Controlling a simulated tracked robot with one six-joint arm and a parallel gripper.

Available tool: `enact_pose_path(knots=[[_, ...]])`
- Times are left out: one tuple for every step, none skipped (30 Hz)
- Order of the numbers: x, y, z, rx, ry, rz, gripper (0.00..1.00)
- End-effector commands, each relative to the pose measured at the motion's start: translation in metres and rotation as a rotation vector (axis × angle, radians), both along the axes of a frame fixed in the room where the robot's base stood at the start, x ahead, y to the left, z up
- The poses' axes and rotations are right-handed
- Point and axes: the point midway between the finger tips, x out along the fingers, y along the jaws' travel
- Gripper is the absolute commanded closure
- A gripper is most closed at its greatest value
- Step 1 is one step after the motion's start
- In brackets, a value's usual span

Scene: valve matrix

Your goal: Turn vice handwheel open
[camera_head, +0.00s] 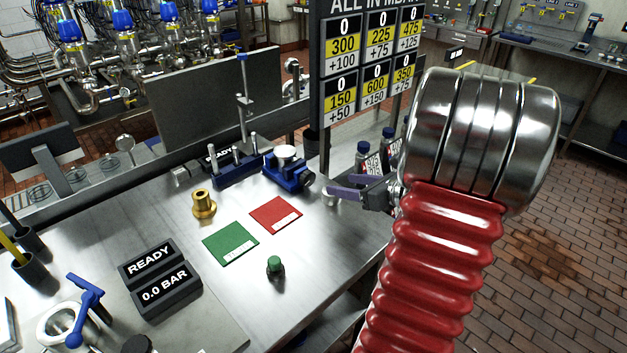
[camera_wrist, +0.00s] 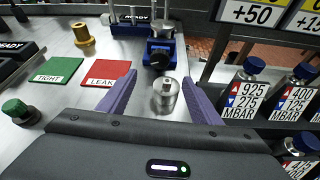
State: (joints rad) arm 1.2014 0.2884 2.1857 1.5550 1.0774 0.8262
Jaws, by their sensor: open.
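The blue vice (camera_head: 284,178) stands on the steel bench near its far edge. A pale round part sits on top of it. Its dark handwheel (camera_head: 307,179) is on the side towards my gripper. In the wrist view the blue vice (camera_wrist: 169,49) is straight ahead, with the black handwheel (camera_wrist: 160,61) facing me beyond the fingertips. My gripper (camera_head: 342,191) is right of the vice, apart from it. In the wrist view my gripper (camera_wrist: 159,79) has its purple fingers spread, with nothing gripped. A small steel cylinder (camera_wrist: 165,98) shows between and below the fingers.
A brass fitting (camera_head: 204,205), green card (camera_head: 231,243), red card (camera_head: 276,215) and green button (camera_head: 275,266) are left of my gripper. Labelled bottles (camera_wrist: 249,95) stand close to its right. A number board (camera_head: 371,60) rises behind.

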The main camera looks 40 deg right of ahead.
Motion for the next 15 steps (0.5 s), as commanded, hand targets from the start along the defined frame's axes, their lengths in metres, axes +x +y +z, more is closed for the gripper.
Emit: enact_pose_path(knots=[[0.001, 0.000, 0.000, -0.001, 0.000, 0.001, 0.42], [0.002, 0.000, -0.001, -0.001, 0.000, 0.001, 0.42], [0.003, 0.001, -0.001, 0.000, 0.001, 0.002, 0.42], [0.005, 0.001, -0.002, 0.000, 0.001, 0.002, 0.42], [0.007, 0.001, -0.003, -0.001, 0.001, 0.004, 0.42], [0.010, 0.002, -0.004, 0.000, 0.002, 0.005, 0.42], [0.013, 0.002, -0.005, 0.000, 0.002, 0.005, 0.42], [0.015, 0.002, -0.006, 0.000, 0.001, 0.005, 0.42], [0.020, 0.002, -0.008, 0.000, 0.001, 0.005, 0.42], [0.024, 0.003, -0.010, 0.000, 0.000, 0.007, 0.42], [0.028, 0.004, -0.012, -0.001, 0.001, 0.007, 0.42], [0.033, 0.004, -0.014, 0.000, 0.002, 0.006, 0.42], [0.038, 0.004, -0.016, 0.000, 0.002, 0.006, 0.42], [0.042, 0.005, -0.018, 0.000, 0.002, 0.007, 0.42], [0.048, 0.005, -0.020, 0.000, 0.001, 0.006, 0.42]])
